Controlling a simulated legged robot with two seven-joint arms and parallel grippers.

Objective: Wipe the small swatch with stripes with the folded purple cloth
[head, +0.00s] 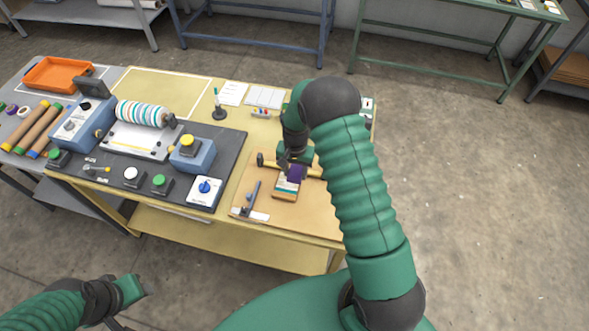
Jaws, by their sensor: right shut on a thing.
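My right gripper (293,167) is shut on the folded purple cloth (297,173), at the board on the right part of the table. The cloth is over the far part of a small striped swatch (287,184), which lies on a small brown block. I cannot tell whether the cloth touches the swatch. Part of the swatch is hidden by the cloth and gripper. My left gripper (130,291) is low at the bottom left, away from the table; its fingers do not show clearly.
The tan board (244,192) also bears a hammer (266,162) and a dark blue tool (251,195). Left of it is the calender press (142,116) with control boxes on a dark mat. An orange tray (58,73) is at the far left. My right arm hides the table's right end.

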